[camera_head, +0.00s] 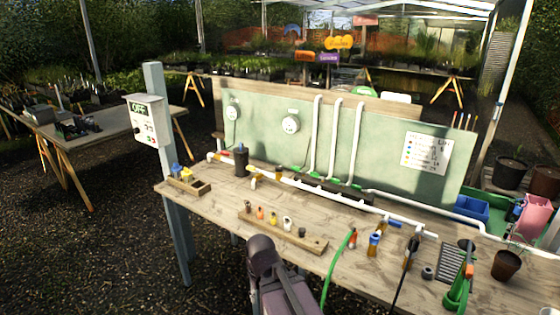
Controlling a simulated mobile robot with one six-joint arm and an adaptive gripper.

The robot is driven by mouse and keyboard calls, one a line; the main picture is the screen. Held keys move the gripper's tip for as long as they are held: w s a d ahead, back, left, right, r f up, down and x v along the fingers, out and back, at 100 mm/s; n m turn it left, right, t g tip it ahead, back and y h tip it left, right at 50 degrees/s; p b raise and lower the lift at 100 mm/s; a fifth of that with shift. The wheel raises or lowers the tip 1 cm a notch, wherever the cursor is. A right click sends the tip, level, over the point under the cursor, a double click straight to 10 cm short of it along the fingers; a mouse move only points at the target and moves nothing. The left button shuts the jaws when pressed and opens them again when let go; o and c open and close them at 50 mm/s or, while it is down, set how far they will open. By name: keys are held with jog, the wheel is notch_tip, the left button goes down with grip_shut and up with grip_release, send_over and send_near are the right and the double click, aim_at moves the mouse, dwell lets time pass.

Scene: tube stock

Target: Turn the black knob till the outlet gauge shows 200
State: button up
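A dark upright cylinder (241,163) with a narrower top stands at the back left of the wooden bench, on the white pipe line. It may carry the black knob, but it is too small to be sure. Two round white gauges are on the green back panel: a left gauge (232,110) and a right gauge (291,123). Their needles and numbers cannot be read, and I cannot tell which is the outlet gauge. Links of my arm rise at the bottom centre, in front of the bench. My gripper's fingers cannot be made out.
A white control box (148,122) is on a grey post left of the bench (213,205). A wooden rack (284,232) of small fittings lies near the front edge. A green hose (338,266), tools and a brown pot (506,265) crowd the right side.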

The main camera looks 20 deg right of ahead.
notch_tip(320, 180, up, 10)
jog(key=p, duration=0.8)
jog(key=shift+f, duration=0.25)
jog(key=shift+w, duration=0.1)
jog(key=shift+c, duration=0.2)
